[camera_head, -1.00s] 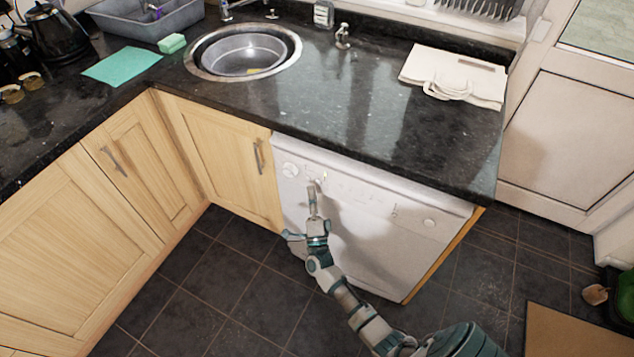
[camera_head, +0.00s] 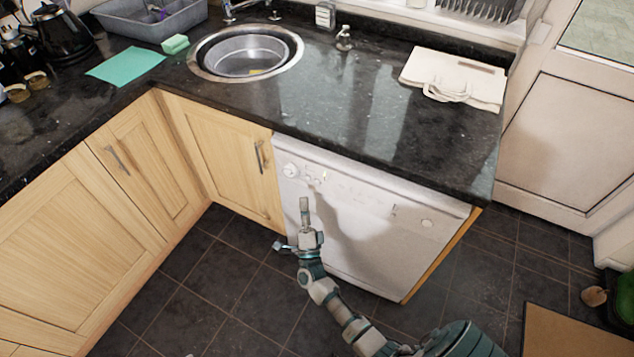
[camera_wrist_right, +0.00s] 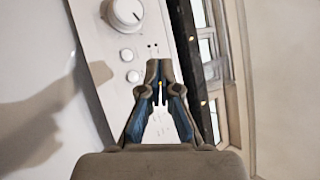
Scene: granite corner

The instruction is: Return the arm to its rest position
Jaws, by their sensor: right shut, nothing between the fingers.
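My right arm comes in from the bottom right in the head view. Its gripper (camera_head: 304,205) is in front of the white dishwasher (camera_head: 370,215), below the control panel, and looks apart from it. In the right wrist view the fingers of the right gripper (camera_wrist_right: 159,85) are together with nothing held. That view also shows the dishwasher's panel, with a round knob (camera_wrist_right: 125,14) and small buttons at the upper left. My left gripper is not in view.
A dark granite counter (camera_head: 340,115) runs above the dishwasher, holding a round sink (camera_head: 248,52), a cream bag (camera_head: 455,75) and a green cloth (camera_head: 125,66). Wooden cupboards (camera_head: 225,155) stand to the left. Dark floor tiles (camera_head: 235,280) are clear. A brown mat (camera_head: 575,335) lies at bottom right.

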